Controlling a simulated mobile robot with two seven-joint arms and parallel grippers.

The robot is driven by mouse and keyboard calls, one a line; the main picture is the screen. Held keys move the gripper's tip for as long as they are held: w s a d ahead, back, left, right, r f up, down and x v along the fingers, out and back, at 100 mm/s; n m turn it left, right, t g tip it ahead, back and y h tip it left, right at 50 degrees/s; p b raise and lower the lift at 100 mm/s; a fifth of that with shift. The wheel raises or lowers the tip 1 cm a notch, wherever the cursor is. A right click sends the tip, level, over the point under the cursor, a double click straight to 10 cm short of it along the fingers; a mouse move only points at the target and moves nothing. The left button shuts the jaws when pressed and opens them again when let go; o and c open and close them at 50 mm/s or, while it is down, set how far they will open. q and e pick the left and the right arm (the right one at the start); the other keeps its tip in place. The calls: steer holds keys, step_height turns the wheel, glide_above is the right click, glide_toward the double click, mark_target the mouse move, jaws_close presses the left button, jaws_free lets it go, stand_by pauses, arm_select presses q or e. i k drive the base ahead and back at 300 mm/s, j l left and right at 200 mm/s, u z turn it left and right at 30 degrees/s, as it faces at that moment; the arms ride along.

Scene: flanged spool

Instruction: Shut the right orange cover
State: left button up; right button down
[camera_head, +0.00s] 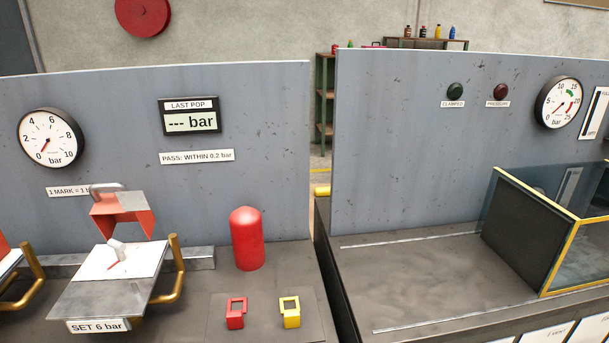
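The right orange cover (138,217) stands raised and tilted up, with a grey handle (103,188) at its top. Below it a white plate with a small white knob (117,250) is exposed, on a grey sloped box labelled "SET 6 bar" (100,297). Part of another orange piece (3,246) shows at the left edge, mostly cut off by the frame. Neither of my grippers is in view.
Brass curved bars (176,275) flank the box. A red domed cylinder (247,240) stands to its right, behind a red lock-like piece (236,313) and a yellow one (290,312). A yellow-edged glass guard (555,225) stands on the right bench.

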mark_target(108, 209)
steer(key=u, duration=1.3)
